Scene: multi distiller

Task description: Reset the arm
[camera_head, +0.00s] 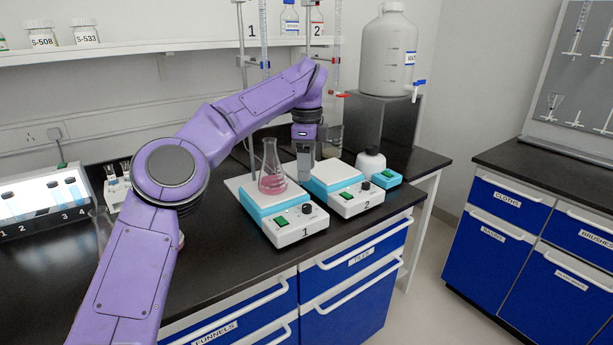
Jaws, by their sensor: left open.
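My left arm is purple and reaches in from the left across the black bench. My left gripper (305,174) points down, just right of the conical flask and above or beside the second stirrer. It is open, and I see nothing held in it. The flask (271,178) holds pink liquid and stands upright on stirrer 1 (290,231). Stirrer 2 (352,200) stands to its right; its white plate shows no vessel, though the gripper hides part of it. My right gripper is not in view.
Burette stands 1 (241,75) and 2 rise behind the stirrers. A large white carboy (385,52) stands on a grey block (379,122) at the back right. A lit rack (40,204) and a tube holder (117,189) lie left. A small white balance-like device (371,163) stands right of stirrer 2.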

